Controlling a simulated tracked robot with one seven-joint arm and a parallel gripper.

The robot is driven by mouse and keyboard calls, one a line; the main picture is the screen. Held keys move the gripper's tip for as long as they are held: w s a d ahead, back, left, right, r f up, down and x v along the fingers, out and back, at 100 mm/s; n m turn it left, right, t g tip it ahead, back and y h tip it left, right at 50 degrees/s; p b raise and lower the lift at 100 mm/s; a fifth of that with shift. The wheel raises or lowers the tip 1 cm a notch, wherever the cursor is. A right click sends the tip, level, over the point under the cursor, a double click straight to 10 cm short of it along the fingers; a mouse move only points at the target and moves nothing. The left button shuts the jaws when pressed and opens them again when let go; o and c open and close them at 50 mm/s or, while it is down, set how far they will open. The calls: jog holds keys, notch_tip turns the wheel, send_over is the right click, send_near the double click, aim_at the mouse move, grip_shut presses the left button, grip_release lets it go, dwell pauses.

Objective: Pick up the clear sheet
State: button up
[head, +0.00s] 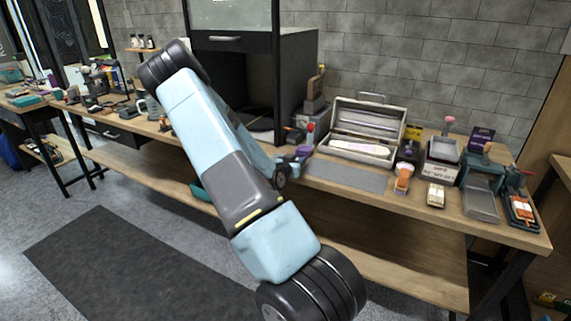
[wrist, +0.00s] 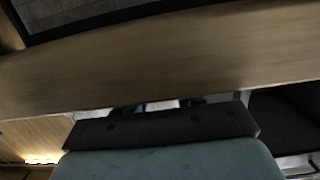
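I cannot pick out a clear sheet with certainty in either view. In the head view, a flat grey rectangle (head: 345,175) lies on the bench in front of the open case; I cannot tell whether it is a mat or a sheet. My arm crosses the middle of the head view and hides part of the bench. The end of my arm is behind its upper link, near the bench's front edge, and its fingers cannot be made out. In the wrist view, the dark body of my gripper (wrist: 160,125) shows low in the picture, facing a wooden surface.
The bench (head: 330,195) runs along a grey brick wall. An open case (head: 364,130) holds a pale object. A dark cabinet (head: 290,80) stands behind my arm.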

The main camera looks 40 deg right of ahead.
grip_shut()
dwell(0.3)
